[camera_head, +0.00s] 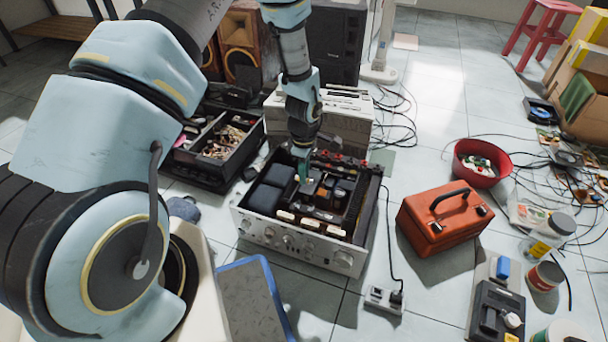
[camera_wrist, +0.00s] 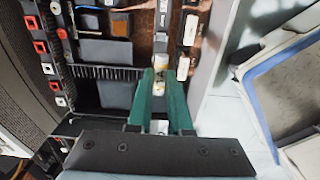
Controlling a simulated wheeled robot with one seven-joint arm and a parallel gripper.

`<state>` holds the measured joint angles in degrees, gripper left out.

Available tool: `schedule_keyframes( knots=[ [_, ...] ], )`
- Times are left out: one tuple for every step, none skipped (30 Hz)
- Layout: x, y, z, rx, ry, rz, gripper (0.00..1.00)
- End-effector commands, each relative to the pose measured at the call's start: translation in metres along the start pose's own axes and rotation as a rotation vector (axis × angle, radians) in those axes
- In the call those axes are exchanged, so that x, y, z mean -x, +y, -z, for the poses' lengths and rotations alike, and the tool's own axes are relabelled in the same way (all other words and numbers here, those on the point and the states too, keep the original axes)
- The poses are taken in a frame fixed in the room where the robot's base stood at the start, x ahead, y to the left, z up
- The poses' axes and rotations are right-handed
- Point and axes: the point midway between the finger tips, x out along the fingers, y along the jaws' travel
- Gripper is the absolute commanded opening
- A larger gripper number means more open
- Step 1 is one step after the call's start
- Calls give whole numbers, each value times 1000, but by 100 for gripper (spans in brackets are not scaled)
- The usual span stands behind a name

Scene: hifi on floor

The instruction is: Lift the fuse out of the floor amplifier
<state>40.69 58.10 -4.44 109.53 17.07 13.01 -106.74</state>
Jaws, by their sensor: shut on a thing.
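The floor amplifier (camera_head: 270,237) stands open on the tiles in the head view, its silver knobbed front facing me and its inside bare. In the wrist view, its copper-brown board (camera_wrist: 146,40) and dark parts lie below my gripper. My gripper (camera_head: 301,168) reaches down into the open case from above. Its green fingers (camera_wrist: 160,80) are shut on the fuse (camera_wrist: 160,72), a small pale cylinder with a golden-brown middle. In the head view, the fuse is too small to make out. I cannot tell whether it still touches its holder.
A red toolbox (camera_head: 440,222) stands right of the amplifier, and a red bowl (camera_head: 481,160) lies behind it. A drawer-like tray of small parts (camera_head: 222,142) is at left. A power strip (camera_head: 383,301) with a cord lies in front. Grey case walls border my gripper.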

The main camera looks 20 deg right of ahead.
Motion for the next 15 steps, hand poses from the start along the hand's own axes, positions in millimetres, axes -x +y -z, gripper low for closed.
schedule_keyframes(
  knots=[
    [5,0,0,0,0,0,0],
    [6,0,0,0,0,0,0],
    [8,0,0,0,0,0,0],
    [10,0,0,0,0,0,0],
    [11,0,0,0,0,0,0],
    [13,0,0,0,0,0,0],
    [14,0,0,0,0,0,0],
    [16,0,0,0,0,0,0],
    [18,0,0,0,0,0,0],
    [19,0,0,0,0,0,0],
    [20,0,0,0,0,0,0],
    [22,0,0,0,0,0,0],
    [24,0,0,0,0,0,0],
    [25,0,0,0,0,0,0],
    [27,0,0,0,0,0,0]
  ],
)
